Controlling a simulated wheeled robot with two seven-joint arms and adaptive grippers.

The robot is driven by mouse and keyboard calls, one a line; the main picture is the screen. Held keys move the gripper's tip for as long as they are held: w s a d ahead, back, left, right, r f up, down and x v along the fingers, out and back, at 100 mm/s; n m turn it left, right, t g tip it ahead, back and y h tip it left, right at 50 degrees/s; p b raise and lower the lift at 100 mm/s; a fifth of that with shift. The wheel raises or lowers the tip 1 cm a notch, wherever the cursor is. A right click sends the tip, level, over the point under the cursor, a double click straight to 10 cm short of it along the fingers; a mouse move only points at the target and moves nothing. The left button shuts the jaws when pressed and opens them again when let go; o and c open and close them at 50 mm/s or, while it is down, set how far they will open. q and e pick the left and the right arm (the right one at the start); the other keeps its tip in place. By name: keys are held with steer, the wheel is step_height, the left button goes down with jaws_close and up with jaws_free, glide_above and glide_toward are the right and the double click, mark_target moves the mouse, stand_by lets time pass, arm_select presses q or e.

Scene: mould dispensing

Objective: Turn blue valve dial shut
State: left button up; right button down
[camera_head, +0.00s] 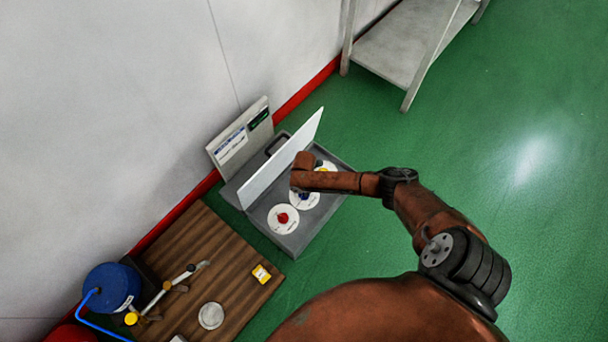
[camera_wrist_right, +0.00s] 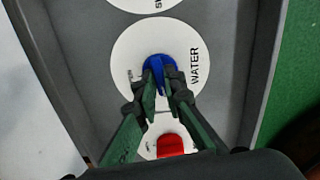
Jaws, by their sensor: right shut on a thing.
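The blue valve dial (camera_wrist_right: 160,74) sits on a white round plate (camera_wrist_right: 128,50) marked WATER in the right wrist view. My right gripper (camera_wrist_right: 165,88) has its two green fingers closed on the dial's raised grip. In the head view the blue dial (camera_head: 304,196) is mostly hidden under my right arm's wrist. A red dial (camera_wrist_right: 170,145) lies nearer my gripper's base; it also shows in the head view (camera_head: 282,218) on its own white plate. A yellow dial (camera_head: 322,169) is partly hidden behind the wrist. My left gripper is not in view.
The dials sit in a grey box (camera_head: 258,212) with an upright white panel (camera_head: 285,160) at its left. A wooden board (camera_head: 228,252) with a yellow item, a round disc and a blue container (camera_head: 110,288) is at lower left. Green floor is clear at right.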

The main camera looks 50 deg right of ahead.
steer(key=shift+d+n, duration=0.1)
steer(key=shift+n, duration=0.2)
steer(key=c, duration=2)
jaws_free()
steer(key=shift+r, duration=0.15)
step_height(320, 180, up, 12)
steer(key=shift+f, duration=0.2)
